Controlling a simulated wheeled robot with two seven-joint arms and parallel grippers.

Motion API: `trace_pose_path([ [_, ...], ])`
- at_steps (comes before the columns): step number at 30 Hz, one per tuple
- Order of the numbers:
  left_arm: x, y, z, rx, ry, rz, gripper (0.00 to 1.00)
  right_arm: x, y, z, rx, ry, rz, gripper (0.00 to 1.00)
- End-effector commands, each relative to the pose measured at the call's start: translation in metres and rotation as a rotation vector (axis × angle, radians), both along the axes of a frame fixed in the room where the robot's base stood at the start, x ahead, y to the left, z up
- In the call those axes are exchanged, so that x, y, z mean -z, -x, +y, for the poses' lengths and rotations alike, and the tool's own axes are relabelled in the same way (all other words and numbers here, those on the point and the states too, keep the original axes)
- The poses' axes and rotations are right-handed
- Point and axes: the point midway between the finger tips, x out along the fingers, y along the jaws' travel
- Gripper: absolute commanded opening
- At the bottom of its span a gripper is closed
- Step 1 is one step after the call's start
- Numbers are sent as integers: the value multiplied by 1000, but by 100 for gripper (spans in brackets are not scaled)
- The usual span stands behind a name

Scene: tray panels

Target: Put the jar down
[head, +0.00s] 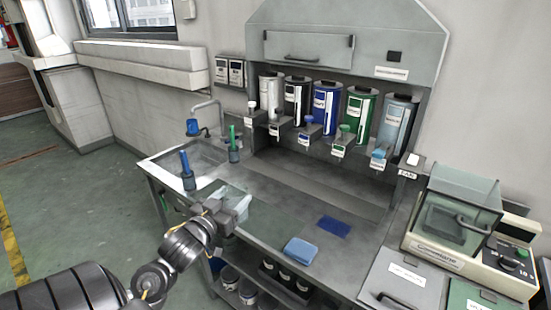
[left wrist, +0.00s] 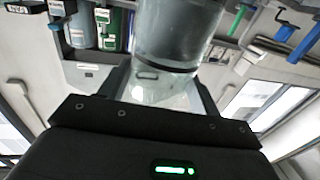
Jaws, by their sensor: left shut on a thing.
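The jar (head: 240,204) is a clear, pale vessel at the left part of the grey bench. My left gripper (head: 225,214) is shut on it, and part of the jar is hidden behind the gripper. In the left wrist view the jar (left wrist: 180,32) shows as a clear grey cylinder rising out of the jaws. I cannot tell from the head view whether its base touches the bench. My right gripper is in neither view.
A blue-handled brush (head: 187,172) and a green-handled one (head: 233,146) stand in holders near the tap (head: 208,112). A folded blue cloth (head: 301,252) and a dark blue pad (head: 334,227) lie right of the jar. Several dispensers line the back.

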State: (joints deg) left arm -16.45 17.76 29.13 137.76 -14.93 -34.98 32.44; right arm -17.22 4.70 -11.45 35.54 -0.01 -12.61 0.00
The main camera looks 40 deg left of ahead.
Motion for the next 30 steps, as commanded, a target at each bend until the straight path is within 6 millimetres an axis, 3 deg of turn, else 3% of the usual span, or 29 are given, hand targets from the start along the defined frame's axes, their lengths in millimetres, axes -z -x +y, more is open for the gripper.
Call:
trace_pose_path([
  [10, -3, 1, 4, -18, -2, -3, 27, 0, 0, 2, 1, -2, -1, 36],
  [14, 6, -3, -14, -13, 7, -1, 27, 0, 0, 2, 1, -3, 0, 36],
  [17, 18, -9, -44, 11, 10, -3, 27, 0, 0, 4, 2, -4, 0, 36],
  [22, 33, -20, -121, 80, 13, -6, 27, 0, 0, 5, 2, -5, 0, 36],
  [27, 28, -28, -191, 154, 10, -8, 27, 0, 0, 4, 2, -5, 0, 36],
  [30, 22, -30, -217, 186, 7, -7, 27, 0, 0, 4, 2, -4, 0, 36],
])
